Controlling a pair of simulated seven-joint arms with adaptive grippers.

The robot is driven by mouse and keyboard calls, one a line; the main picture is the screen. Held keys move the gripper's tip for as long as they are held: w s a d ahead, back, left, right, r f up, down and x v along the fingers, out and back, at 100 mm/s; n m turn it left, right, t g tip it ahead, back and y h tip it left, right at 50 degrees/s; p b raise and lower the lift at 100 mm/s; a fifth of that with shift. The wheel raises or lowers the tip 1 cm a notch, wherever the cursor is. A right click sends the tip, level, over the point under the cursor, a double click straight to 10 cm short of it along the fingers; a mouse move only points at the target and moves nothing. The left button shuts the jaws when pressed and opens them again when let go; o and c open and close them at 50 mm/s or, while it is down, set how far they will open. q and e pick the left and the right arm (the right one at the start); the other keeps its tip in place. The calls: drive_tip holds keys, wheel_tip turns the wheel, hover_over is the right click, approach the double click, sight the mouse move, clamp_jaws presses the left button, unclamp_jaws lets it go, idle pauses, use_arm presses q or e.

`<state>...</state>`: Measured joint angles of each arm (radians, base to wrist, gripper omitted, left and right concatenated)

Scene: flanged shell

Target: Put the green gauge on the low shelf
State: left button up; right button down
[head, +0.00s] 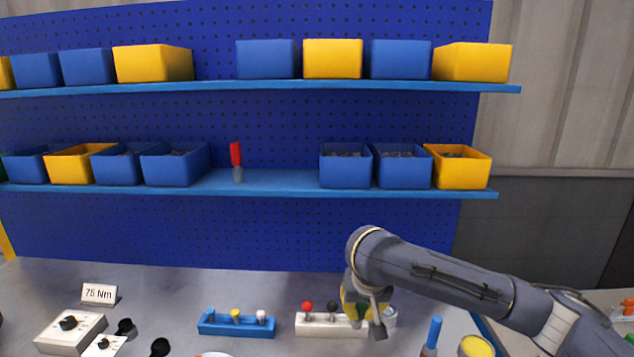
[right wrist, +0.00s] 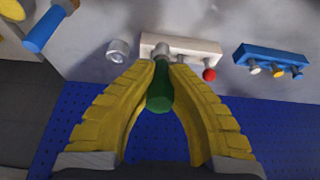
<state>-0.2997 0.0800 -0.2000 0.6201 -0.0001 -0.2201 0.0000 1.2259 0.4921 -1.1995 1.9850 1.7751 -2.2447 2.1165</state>
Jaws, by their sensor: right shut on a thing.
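The green gauge (right wrist: 159,95) is between the yellow fingers of my right gripper (right wrist: 162,72) in the right wrist view, with its grey end toward the white block (right wrist: 205,47). In the head view my right gripper (head: 364,310) is at the right end of the white block (head: 318,329), and the gauge is mostly hidden. I cannot tell whether the gauge's end still sits in the block. A red-topped and a black-topped gauge (head: 332,308) stand in the block. The low shelf (head: 275,184) runs across the blue pegboard above the bench. My left gripper is out of view.
Bins line both shelves. A red-handled tool (head: 236,160) stands on the low shelf, with bare shelf to its right up to a blue bin (head: 346,168). A blue block with pegs (head: 236,325) and a blue-handled tool (head: 432,335) are on the bench.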

drive_tip(key=s+d, duration=0.4)
drive_tip(key=d, duration=0.6)
drive_tip(key=shift+s+f, duration=0.4)
